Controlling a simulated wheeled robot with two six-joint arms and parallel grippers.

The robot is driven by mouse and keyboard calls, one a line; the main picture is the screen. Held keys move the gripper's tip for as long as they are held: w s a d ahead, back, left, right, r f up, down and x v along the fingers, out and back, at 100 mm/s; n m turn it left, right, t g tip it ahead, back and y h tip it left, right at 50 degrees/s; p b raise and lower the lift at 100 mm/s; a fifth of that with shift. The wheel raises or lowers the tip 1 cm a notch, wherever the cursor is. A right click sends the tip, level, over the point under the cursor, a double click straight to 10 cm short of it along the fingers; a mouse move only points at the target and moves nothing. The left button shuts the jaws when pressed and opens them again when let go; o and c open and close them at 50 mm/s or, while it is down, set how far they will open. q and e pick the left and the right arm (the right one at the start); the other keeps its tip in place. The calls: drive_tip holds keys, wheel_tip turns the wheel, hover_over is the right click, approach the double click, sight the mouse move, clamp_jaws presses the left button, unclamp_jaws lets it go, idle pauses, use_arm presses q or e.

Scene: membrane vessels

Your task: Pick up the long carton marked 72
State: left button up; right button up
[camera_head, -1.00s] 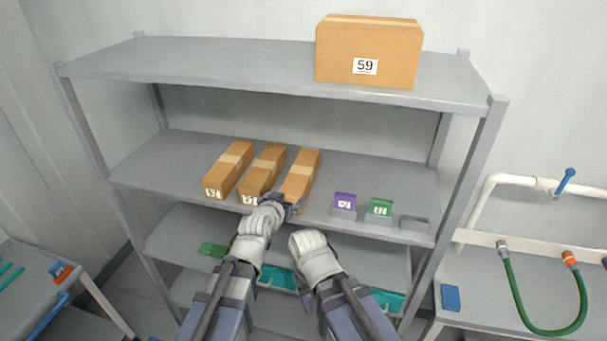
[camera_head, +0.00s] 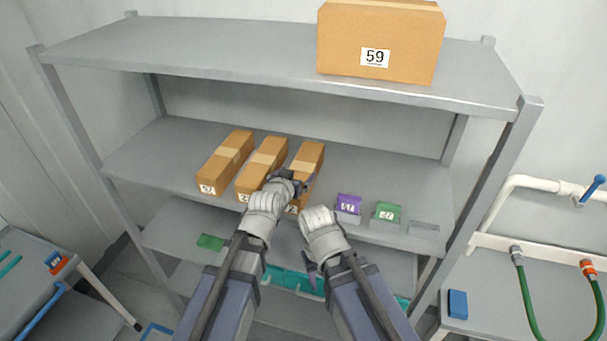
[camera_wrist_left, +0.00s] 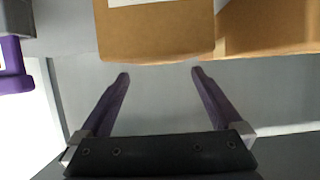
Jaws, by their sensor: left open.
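Three long brown cartons lie side by side on the middle shelf, ends to the front: a left one (camera_head: 225,160), a middle one (camera_head: 261,166) and a right one (camera_head: 307,158). Their labels are too small or covered to read surely; the right one's label is partly hidden by my left gripper. My left gripper (camera_head: 300,184) is over the front part of the right carton in the head view. In the left wrist view its purple fingers (camera_wrist_left: 160,75) are open and empty, tips close to a carton's edge (camera_wrist_left: 155,45). My right gripper (camera_head: 313,275) hangs lower, below the shelf's front edge.
A large carton marked 59 (camera_head: 380,42) stands on the top shelf (camera_head: 200,50). Right of the long cartons are a purple block (camera_head: 348,203) and a green block (camera_head: 387,211) in grey holders, plus an empty holder (camera_head: 423,229). The shelf behind these is clear.

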sight(303, 167)
use_arm(q)
drive_tip(key=shift+b+x, duration=1.4)
drive_tip(key=shift+x, duration=2.65)
drive_tip(key=shift+a+r, duration=0.15)
drive_tip(key=shift+s, duration=0.1)
drive_tip(key=shift+c, duration=0.7)
drive_tip(key=c, duration=1.3)
drive_tip(key=shift+r, duration=0.1)
wheel_tip(303, 167, up, 10)
drive_tip(key=p, duration=1)
